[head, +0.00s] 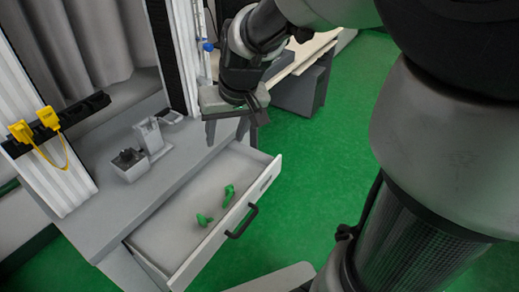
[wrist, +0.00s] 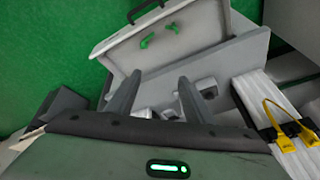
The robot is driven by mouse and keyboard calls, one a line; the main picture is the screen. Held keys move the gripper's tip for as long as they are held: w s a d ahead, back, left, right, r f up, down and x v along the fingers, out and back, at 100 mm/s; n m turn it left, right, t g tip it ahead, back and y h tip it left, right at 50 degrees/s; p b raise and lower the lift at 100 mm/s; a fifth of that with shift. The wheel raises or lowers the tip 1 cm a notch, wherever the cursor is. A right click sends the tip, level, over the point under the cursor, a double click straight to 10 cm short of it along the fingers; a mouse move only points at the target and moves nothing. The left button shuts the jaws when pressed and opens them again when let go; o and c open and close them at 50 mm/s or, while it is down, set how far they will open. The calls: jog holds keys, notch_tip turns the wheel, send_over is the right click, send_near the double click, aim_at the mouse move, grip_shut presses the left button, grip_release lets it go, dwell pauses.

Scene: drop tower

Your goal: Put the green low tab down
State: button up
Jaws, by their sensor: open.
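Two small green pieces lie apart in the open drawer (head: 165,240): one nearer the drawer's middle (head: 204,219) and a longer one nearer its front panel (head: 228,196). I cannot tell which is the green low tab. Both also show in the wrist view, one to the left (wrist: 147,40) and one to the right (wrist: 172,27). My gripper (head: 228,132) is open and empty, above and behind the drawer in the head view. In the wrist view its two fingers (wrist: 158,80) stand wide apart with nothing between them.
The drawer has a dark handle (head: 242,221) on its front. Yellow clips (head: 47,118) sit on a dark rail at left. The green floor at right is largely open.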

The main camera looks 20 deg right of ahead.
jog(key=s+d+r, duration=0.1)
jog(key=s+r, duration=0.2)
jog(key=s, duration=0.5)
jog(key=s+d+r+t+h, duration=0.1)
jog(key=s+r, duration=0.2)
jog(key=s, duration=0.5)
jog(key=shift+s+r, duration=0.25)
jog(key=shift+s, duration=0.05)
jog(key=shift+d, duration=0.15)
